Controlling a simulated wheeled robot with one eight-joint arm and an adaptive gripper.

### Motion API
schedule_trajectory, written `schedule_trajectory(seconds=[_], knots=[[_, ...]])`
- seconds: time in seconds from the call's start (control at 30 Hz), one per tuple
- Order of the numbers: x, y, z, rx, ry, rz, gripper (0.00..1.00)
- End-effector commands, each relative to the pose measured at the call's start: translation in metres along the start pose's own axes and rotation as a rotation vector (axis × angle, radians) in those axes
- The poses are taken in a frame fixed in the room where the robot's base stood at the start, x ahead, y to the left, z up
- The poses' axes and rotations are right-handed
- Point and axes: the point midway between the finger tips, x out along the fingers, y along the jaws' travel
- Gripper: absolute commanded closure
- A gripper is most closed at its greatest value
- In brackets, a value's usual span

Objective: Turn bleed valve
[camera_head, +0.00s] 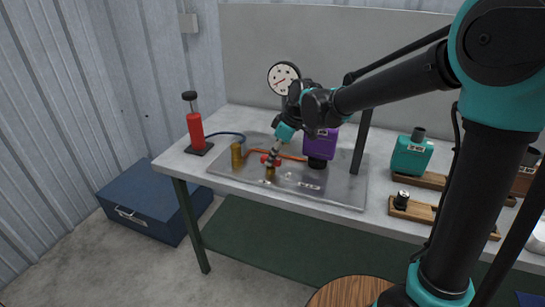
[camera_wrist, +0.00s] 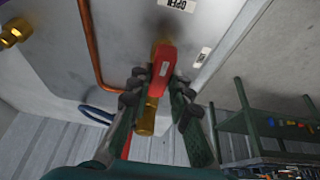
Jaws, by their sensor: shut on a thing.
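The bleed valve has a red lever handle (camera_wrist: 164,66) on a brass body (camera_wrist: 146,121) in the wrist view. In the head view its red part (camera_head: 265,159) shows low on the metal plate (camera_head: 340,191). My gripper (camera_wrist: 158,88) has one finger on each side of the red handle and is shut on it. In the head view my gripper (camera_head: 271,161) reaches down to the valve, and its fingers partly hide it.
A copper pipe (camera_head: 290,156) runs beside the valve. A purple unit (camera_head: 318,144) and a pressure gauge (camera_head: 283,77) stand behind it. A red hand pump (camera_head: 195,127) stands at the left, and a teal canister (camera_head: 411,156) at the right.

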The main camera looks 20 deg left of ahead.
Motion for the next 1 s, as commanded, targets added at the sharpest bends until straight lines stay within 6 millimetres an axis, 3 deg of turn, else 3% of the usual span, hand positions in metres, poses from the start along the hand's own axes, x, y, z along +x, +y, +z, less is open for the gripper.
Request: schedule_trajectory(seconds=[0.3,0.33,0.5,0.83,1.0], knots=[[0.0,0.0,0.0,-0.002,-0.001,0.0,1.0],[0.0,0.0,0.0,-0.002,-0.001,0.0,0.79],[0.0,0.0,0.0,-0.002,-0.001,0.0,0.6],[-0.003,0.0,0.0,-0.001,-0.001,0.0,0.6],[-0.024,0.0,0.001,0.0,-0.001,0.001,0.6]])
